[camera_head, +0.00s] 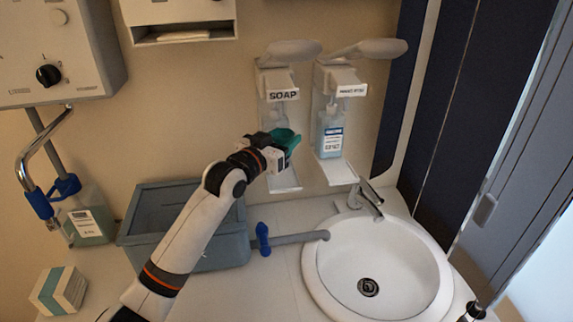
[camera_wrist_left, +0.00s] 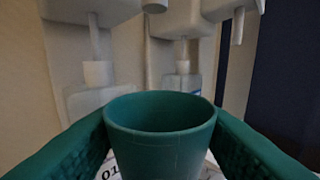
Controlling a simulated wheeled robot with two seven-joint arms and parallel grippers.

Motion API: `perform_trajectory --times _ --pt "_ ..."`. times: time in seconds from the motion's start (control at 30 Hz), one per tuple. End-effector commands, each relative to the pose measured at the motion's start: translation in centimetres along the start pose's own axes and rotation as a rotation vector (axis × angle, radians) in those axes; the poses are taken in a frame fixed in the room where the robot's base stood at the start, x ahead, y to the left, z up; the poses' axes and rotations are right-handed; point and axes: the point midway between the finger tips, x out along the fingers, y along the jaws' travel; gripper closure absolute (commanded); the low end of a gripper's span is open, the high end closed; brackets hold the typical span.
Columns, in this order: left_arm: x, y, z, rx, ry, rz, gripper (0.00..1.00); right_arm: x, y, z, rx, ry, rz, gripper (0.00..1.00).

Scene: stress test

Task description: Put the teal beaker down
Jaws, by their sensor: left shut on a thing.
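The teal beaker (camera_head: 287,140) is held in my left gripper (camera_head: 280,148), up in front of the soap dispenser on the wall. In the left wrist view the beaker (camera_wrist_left: 160,150) sits upright between the two textured green fingers, which press on its left and right sides. Its open rim shows and the inside looks empty. Its base is out of sight in the wrist view and hidden by the gripper in the head view. A small dark and white part at the bottom right edge may belong to my right gripper (camera_head: 473,312); its jaws cannot be made out.
Behind the beaker hang the soap dispenser (camera_head: 277,85) and a second dispenser with a blue-labelled bottle (camera_head: 329,135). A round white sink (camera_head: 330,262) lies right. A grey-blue bin (camera_head: 180,190) stands left under my arm. A small box (camera_head: 58,290) is at bottom left.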

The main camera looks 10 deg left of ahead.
Motion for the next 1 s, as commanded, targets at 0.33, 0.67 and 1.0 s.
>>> perform_trajectory --times 0.33,0.67,1.0 --pt "0.0 0.0 -4.5 -0.001 0.003 0.000 0.78 -1.0 0.8 0.8 0.003 -0.010 0.010 0.64" --pt "0.0 0.0 -6.8 0.001 -0.003 -0.001 0.78 -1.3 0.0 1.2 0.000 -0.017 0.000 0.64" --pt "0.0 0.0 -7.1 0.001 -0.001 -0.001 0.37 -1.2 -0.1 1.1 -0.001 -0.016 -0.001 0.64"
